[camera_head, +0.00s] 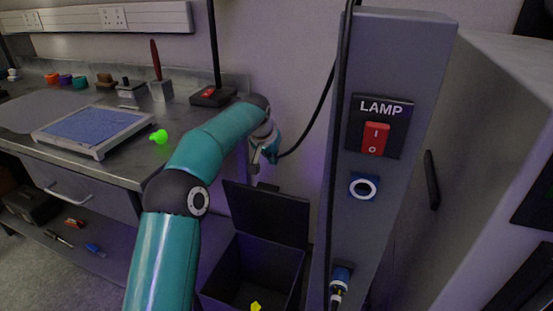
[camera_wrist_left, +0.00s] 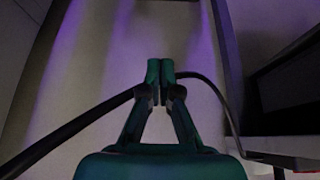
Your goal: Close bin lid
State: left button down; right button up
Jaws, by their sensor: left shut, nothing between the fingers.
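The dark bin (camera_head: 250,275) stands on the floor, open at the top, with a small yellow thing (camera_head: 256,306) inside. Its black lid (camera_head: 266,213) is raised and stands up at the bin's back edge. My left gripper (camera_head: 262,165) is just above the lid's upper edge, apart from it as far as I can tell. In the left wrist view the fingertips of the left gripper (camera_wrist_left: 160,70) are together and empty. My right gripper is in neither view.
A grey post (camera_head: 393,60) with a red lamp switch (camera_head: 375,138) stands right of the bin. A workbench (camera_head: 125,172) with a blue-topped tray (camera_head: 92,128) is at the left. A black cable (camera_head: 318,110) hangs behind the gripper and also crosses the left wrist view (camera_wrist_left: 75,127).

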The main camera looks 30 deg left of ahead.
pick_arm(q)
notch_tip(320, 180, down, 7)
jog(key=s+b, duration=0.1)
jog(key=b, duration=0.2)
jog(key=shift+r, duration=0.15)
jog(key=shift+a, duration=0.1)
